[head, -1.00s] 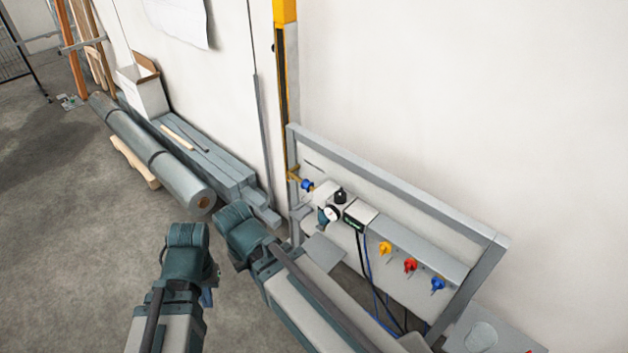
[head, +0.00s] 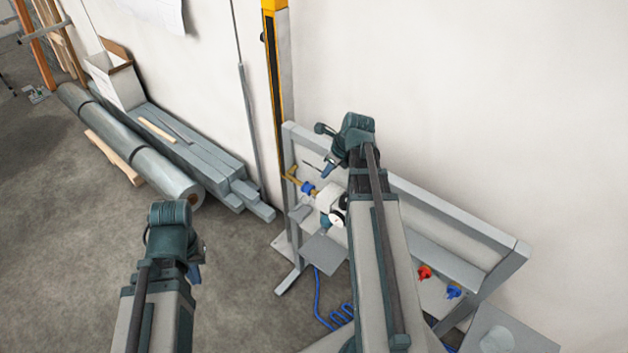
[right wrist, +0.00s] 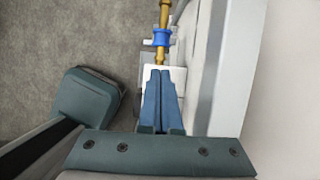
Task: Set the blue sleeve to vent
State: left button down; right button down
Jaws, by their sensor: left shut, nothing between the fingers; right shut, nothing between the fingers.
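The blue sleeve (head: 308,187) sits around a brass pipe (head: 293,176) at the left end of the grey panel frame. In the right wrist view the sleeve (right wrist: 161,38) is just beyond my right fingertips (right wrist: 159,72), apart from them. My right gripper (head: 327,170) is shut and empty, above and to the right of the sleeve in the head view. My left gripper (head: 195,273) is shut and empty, low over the floor at the left. Any vent marking is too small to read.
A white unit with a round gauge (head: 337,217) is right of the sleeve. A red knob (head: 425,272) and a blue knob (head: 453,292) sit farther right. The frame's top rail (head: 450,222) runs along the wall.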

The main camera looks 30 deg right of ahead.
aim_at(303, 184)
dwell(0.4)
jog(key=b+x, duration=0.9)
jog(key=x, duration=0.1)
jog(key=shift+d, duration=0.1)
jog(key=w, duration=0.1)
jog(key=w+a, duration=0.1)
jog(key=w, duration=0.2)
jog(key=shift+w+a, duration=0.2)
jog(key=shift+a, duration=0.2)
jog(key=shift+s, duration=0.1)
jog(key=shift+r, duration=0.1)
